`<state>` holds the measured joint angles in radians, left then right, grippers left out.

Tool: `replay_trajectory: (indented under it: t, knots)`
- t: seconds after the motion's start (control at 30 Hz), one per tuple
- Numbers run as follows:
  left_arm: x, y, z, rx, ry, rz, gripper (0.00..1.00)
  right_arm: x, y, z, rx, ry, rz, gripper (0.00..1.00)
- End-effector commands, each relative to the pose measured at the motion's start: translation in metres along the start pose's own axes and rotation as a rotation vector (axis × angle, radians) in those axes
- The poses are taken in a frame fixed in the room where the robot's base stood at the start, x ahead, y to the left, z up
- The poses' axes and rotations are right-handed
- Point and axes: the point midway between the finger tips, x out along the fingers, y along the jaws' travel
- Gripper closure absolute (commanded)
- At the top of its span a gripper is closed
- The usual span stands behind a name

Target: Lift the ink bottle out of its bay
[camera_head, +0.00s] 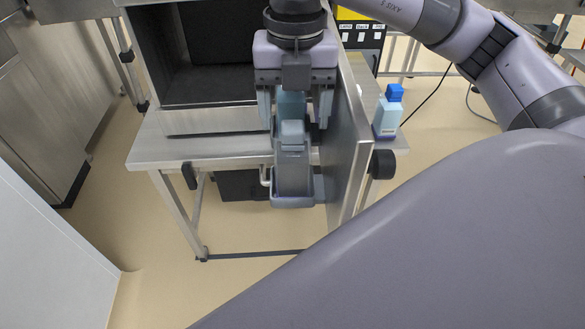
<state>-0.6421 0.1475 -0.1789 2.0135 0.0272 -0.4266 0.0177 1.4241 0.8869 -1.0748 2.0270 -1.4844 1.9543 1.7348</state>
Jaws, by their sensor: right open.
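My right gripper (295,118) points down over a blue-grey bay (293,185) beside the inner face of the open metal door. Its two fingers are spread wide. A teal bottle-like body (291,104), which looks like the ink bottle in the bay, shows between the fingers, with space visible on both sides. The gripper hides its top, and the paler housing in front hides its lower part. A second bottle (386,118), pale with a blue cap, stands on the table to the right of the door. My left gripper is not in view.
The open door (350,150) stands close to the right of my right gripper and has a black knob (382,163). The dark open chamber (205,60) is at the left. The metal table (190,150) has bare room at its front left.

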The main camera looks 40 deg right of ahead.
Motion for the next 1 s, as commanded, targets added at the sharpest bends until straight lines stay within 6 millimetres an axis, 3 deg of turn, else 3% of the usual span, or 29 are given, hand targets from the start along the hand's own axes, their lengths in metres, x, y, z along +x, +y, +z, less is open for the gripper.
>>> replay_trajectory:
  t: [0.4,0.7,0.9,0.93,1.0]
  knots:
    - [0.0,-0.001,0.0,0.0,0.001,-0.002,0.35,0.055,0.003,-0.006,0.001,0.003,-0.002,0.28]
    - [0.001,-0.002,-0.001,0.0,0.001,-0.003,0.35,0.059,0.003,-0.006,0.0,0.0,0.001,0.28]
    - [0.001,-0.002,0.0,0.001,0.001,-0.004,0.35,0.059,0.003,-0.006,0.0,0.001,0.001,0.93]
    - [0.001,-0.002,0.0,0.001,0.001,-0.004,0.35,0.059,0.003,-0.006,0.0,0.001,0.0,1.0]
    - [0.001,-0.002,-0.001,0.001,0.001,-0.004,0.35,0.058,0.003,-0.006,0.0,-0.001,0.002,1.0]
